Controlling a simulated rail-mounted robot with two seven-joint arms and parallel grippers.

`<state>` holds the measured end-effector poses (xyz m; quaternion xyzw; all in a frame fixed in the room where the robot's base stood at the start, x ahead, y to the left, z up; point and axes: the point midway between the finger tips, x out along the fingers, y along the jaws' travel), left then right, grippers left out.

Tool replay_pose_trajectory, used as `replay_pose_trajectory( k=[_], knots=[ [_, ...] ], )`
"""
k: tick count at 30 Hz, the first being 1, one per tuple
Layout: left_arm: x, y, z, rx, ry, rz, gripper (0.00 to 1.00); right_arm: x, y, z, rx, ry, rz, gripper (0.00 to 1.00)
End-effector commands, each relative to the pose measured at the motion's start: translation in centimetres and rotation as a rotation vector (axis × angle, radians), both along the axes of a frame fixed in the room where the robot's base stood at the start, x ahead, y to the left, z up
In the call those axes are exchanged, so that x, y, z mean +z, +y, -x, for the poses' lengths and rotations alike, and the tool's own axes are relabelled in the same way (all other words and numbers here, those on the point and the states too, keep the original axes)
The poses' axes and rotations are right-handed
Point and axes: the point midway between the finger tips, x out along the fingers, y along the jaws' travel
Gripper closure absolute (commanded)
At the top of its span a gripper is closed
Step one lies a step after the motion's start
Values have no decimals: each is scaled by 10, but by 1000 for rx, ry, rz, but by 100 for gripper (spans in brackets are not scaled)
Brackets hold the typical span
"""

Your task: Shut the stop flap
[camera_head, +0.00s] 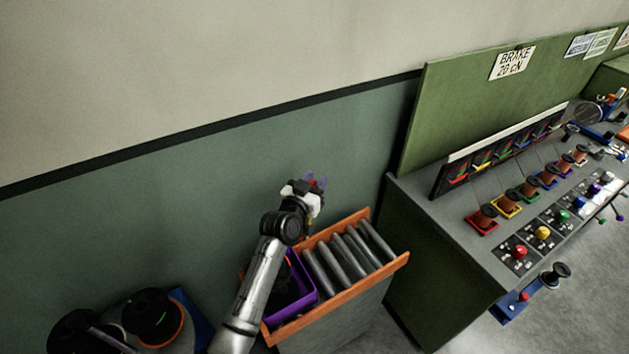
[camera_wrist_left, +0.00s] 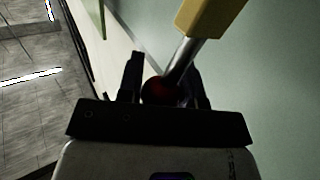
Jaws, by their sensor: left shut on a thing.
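My left gripper (camera_head: 311,186) is raised above the orange-rimmed roller stand (camera_head: 390,264), in front of the green wall. In the left wrist view its two dark fingers (camera_wrist_left: 165,78) are shut on a dark red ball knob (camera_wrist_left: 158,91). A metal rod (camera_wrist_left: 179,62) runs from the knob up to a yellow block (camera_wrist_left: 212,14). A small red spot shows between the fingers in the head view. I cannot make out a stop flap for certain, nor whether the knob belongs to one. My right gripper is not in view.
A purple tray (camera_head: 298,307) sits at the left end of the roller stand, beside several grey rollers (camera_head: 345,258). A green-backed bench (camera_head: 447,190) with spools and coloured knobs stands to the right. Dark round spools (camera_head: 151,316) are at lower left.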

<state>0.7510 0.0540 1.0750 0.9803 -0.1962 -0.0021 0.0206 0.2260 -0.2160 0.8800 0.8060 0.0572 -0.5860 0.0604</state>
Motion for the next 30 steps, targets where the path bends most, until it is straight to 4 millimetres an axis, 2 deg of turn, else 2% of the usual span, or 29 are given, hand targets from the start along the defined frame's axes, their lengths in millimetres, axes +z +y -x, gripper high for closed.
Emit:
replay_pose_trajectory(
  k=[8, 15, 21, 30],
  knots=[
    [-10, -22, 33, -3, -106, -73, 100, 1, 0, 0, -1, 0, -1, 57],
    [-32, -52, 76, -3, -256, -174, 100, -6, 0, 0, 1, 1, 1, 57],
    [-53, -71, 105, -2, -369, -249, 100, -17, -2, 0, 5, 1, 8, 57],
    [-75, -88, 129, -2, -477, -321, 100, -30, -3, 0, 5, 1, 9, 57]
  ],
)
